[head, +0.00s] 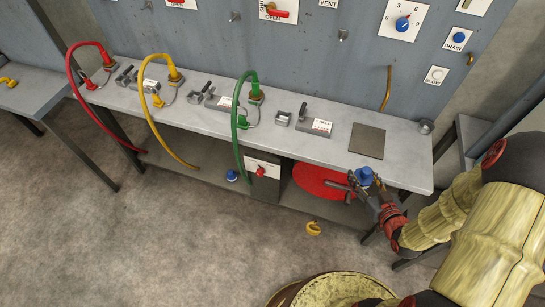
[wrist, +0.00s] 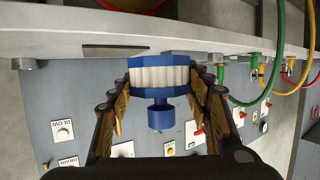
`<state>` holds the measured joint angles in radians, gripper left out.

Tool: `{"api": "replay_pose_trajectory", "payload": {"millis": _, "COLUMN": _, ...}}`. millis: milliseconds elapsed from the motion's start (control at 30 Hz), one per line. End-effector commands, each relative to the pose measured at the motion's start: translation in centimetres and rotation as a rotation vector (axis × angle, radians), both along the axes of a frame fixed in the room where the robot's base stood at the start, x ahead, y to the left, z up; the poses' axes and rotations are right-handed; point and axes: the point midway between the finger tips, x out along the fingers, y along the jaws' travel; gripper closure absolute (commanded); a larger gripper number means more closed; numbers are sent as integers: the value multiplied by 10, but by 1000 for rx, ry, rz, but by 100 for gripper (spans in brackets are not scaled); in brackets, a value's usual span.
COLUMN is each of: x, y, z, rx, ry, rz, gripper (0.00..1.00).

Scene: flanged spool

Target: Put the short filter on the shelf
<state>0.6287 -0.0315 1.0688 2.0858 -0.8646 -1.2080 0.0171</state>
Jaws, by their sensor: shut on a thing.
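The short filter (wrist: 158,77), white and pleated with blue end caps and a blue knob, is between the fingers of my gripper (wrist: 160,85) in the wrist view. Both fingers press on its sides. In the head view my gripper (head: 363,185) holds the blue-capped filter (head: 365,175) at the front edge of the long grey bench (head: 330,152), towards its right end. The filter appears apart from the bench. Below the bench top is a lower shelf (head: 205,172). I cannot tell which surface the task calls the shelf.
A dark square plate (head: 367,141) lies on the bench near the filter. Clamps and fittings (head: 282,118) and red, yellow and green hoses (head: 240,130) stand further left. A red disc (head: 318,181) is under the bench. A yellow part (head: 313,229) lies on the floor.

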Motion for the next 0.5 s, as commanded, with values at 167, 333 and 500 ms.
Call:
{"api": "replay_pose_trajectory", "payload": {"millis": 167, "x": 13, "y": 32, "z": -24, "rx": 0, "ry": 2, "rz": -56, "gripper": 80}}
{"api": "replay_pose_trajectory", "payload": {"millis": 333, "x": 24, "y": 54, "z": -42, "rx": -2, "ry": 1, "rz": -111, "gripper": 80}}
{"api": "replay_pose_trajectory", "payload": {"millis": 500, "x": 33, "y": 74, "z": -59, "rx": -1, "ry": 1, "rz": -160, "gripper": 80}}
